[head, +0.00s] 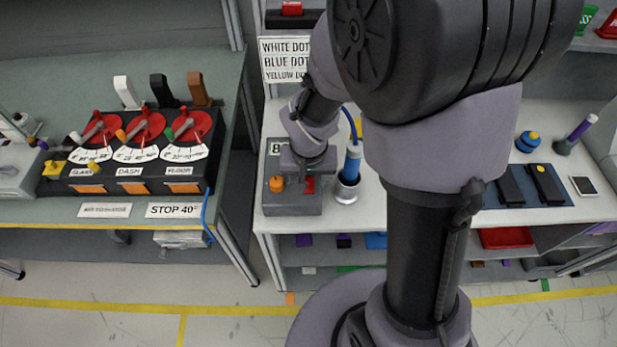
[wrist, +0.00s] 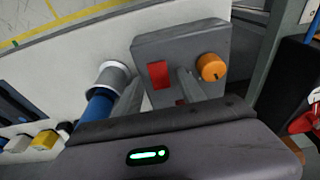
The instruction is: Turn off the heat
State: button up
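A grey control box (head: 290,205) stands on the white bench with an orange knob (head: 276,184) and a red switch (head: 310,185) on top. The wrist view shows the box (wrist: 190,45), the red switch (wrist: 158,74) and the orange knob (wrist: 211,67). My gripper (head: 305,176) points down over the box, close to the red switch. Its two fingers (wrist: 160,92) stand apart with nothing between them; contact with the switch cannot be told. On the left bench a black panel (head: 130,171) has three red dials with levers, labels and orange tabs.
A blue tool (head: 352,163) stands in a grey cup (head: 347,190) just right of the box. A sign (head: 174,210) on the left bench reads "STOP 40". Dark devices (head: 545,183) lie on a blue mat at right. My arm hides the bench's middle.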

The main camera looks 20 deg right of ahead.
jog(key=s+r+p, duration=0.1)
jog(key=r+p, duration=0.2)
jog(key=r, duration=0.5)
jog(key=s+a+r+p, duration=0.1)
jog(key=s+r+p, duration=0.1)
jog(key=r, duration=0.7)
jog(key=shift+p, duration=0.65)
jog(key=shift+s, duration=0.15)
jog(key=s+a+t+y+b, duration=0.2)
jog(key=s+a+t+b, duration=0.1)
jog(key=s+b, duration=0.7)
jog(key=shift+s+a+m+t+y, duration=0.2)
jog(key=shift+s+m+t+y, duration=0.1)
jog(key=shift+s+m+t, duration=0.15)
